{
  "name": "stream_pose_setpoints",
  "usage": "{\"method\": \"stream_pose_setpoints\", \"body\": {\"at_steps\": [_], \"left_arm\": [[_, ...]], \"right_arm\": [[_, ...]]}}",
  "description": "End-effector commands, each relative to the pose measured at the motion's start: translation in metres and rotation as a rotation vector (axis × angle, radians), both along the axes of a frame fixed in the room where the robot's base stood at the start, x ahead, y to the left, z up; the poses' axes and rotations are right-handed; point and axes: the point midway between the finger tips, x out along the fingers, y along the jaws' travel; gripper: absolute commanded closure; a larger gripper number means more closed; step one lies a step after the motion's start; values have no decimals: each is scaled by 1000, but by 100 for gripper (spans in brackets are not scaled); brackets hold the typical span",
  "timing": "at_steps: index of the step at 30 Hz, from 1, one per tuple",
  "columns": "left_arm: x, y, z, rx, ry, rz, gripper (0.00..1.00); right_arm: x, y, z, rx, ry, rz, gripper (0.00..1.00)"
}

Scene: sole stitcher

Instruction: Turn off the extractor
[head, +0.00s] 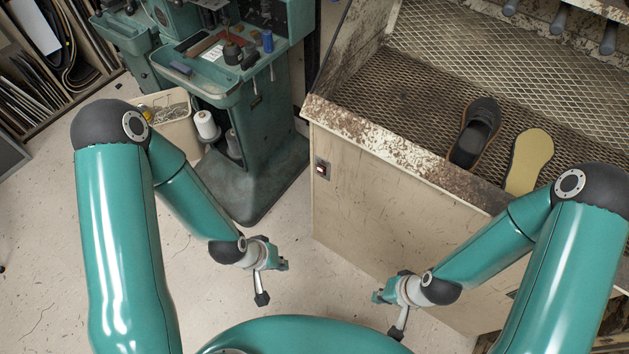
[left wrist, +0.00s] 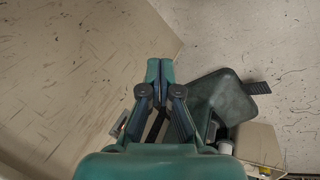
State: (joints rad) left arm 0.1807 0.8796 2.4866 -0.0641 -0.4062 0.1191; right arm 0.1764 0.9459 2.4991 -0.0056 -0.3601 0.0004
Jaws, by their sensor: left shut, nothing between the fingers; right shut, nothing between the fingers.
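The extractor is the beige cabinet bench (head: 395,215) with a mesh top at the right of the head view. A small switch (head: 321,170) with a red rocker sits high on its front panel, near the left corner. Its on or off position is too small to tell. My left gripper (head: 280,264) is shut and empty, below and left of the switch, apart from the panel. Its closed fingers (left wrist: 160,70) show in the left wrist view, with a beige panel (left wrist: 75,60) to their left. My right gripper (head: 379,297) is shut and empty, in front of the cabinet's lower part.
A green stitching machine (head: 245,150) stands left of the extractor, with a bin (head: 172,125) and thread cones beside it. A dark shoe (head: 476,132) and a tan sole (head: 529,162) lie on the mesh. The floor (head: 200,290) between my arms is clear.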

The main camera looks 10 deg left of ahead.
Motion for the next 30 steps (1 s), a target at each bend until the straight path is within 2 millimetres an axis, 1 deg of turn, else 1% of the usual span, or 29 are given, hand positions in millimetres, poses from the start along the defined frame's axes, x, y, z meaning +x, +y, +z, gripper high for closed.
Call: {"method": "stream_pose_setpoints", "body": {"at_steps": [1,5,6,8,9,11,12,14,15,17,21,23,25,30], "left_arm": [[14,3,-28,-5,-38,36,100],[52,9,-55,-39,-144,151,100],[64,11,-62,-55,-179,187,100],[82,13,-71,-81,-231,240,100],[93,15,-76,-102,-263,275,100],[108,18,-82,-136,-314,324,100],[118,19,-86,-162,-348,354,100],[132,21,-91,-203,-395,399,100],[141,22,-94,-232,-426,427,100],[153,24,-97,-280,-472,467,100],[177,28,-102,-405,-571,547,100],[184,29,-103,-465,-609,576,100],[192,30,-104,-537,-651,604,100],[202,32,-104,-727,-737,647,100]], "right_arm": [[0,0,-36,0,1,0,100],[0,0,-89,0,1,0,100],[0,0,-105,0,1,0,100],[0,0,-129,0,1,0,100],[0,0,-145,0,1,0,100],[0,0,-169,0,1,0,100],[0,0,-185,0,1,0,100],[0,0,-209,0,1,0,100],[0,0,-224,0,1,0,100],[0,0,-248,0,1,0,100],[0,0,-304,0,1,0,100],[0,0,-327,0,1,0,100],[0,0,-355,0,1,0,100],[0,0,-422,0,0,0,100]]}}
